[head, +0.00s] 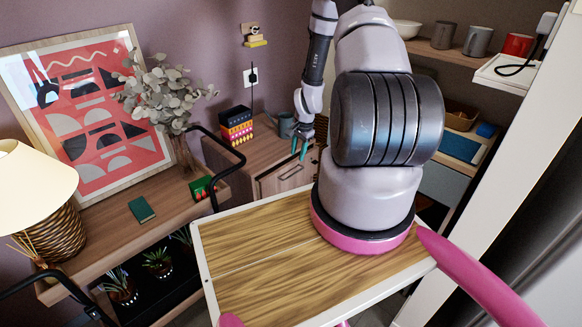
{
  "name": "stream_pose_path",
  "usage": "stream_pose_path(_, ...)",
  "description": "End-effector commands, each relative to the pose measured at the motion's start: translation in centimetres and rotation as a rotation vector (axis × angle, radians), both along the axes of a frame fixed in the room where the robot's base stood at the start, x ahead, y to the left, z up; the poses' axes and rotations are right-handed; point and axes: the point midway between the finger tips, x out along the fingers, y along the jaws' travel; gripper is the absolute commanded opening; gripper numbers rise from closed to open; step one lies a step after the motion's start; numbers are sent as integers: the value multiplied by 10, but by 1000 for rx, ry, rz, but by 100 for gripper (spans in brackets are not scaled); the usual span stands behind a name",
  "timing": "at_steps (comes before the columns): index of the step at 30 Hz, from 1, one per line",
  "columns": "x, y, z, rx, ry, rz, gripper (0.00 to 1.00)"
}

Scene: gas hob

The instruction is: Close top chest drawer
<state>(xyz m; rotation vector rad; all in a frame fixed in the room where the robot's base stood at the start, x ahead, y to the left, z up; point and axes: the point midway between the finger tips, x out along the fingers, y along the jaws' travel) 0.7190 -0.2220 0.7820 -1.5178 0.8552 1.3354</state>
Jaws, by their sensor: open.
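The wooden chest (262,153) stands against the back wall, left of my arm. Its top drawer (272,184) has a light wood front with a bar handle (291,172). I cannot clearly tell how far the drawer is out. My gripper (299,150) has teal fingers pointing down, apart and with nothing between them. It is above the drawer handle in the picture; whether it touches the front cannot be told. My arm and the board under it hide the right side and lower part of the chest.
A striped box (237,126) and a grey mug (287,126) stand on the chest. A console table (103,247) with a lamp (35,190) and vase of leaves (165,97) is at left. Shelves (455,52) are at right.

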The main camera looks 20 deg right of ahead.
Motion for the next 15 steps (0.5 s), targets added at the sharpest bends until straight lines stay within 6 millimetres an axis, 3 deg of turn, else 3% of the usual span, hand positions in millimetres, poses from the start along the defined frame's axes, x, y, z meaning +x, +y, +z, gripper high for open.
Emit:
stream_pose_path(9,10,4,-59,0,1,0,41)
stream_pose_path(15,15,6,-87,-1,1,0,41)
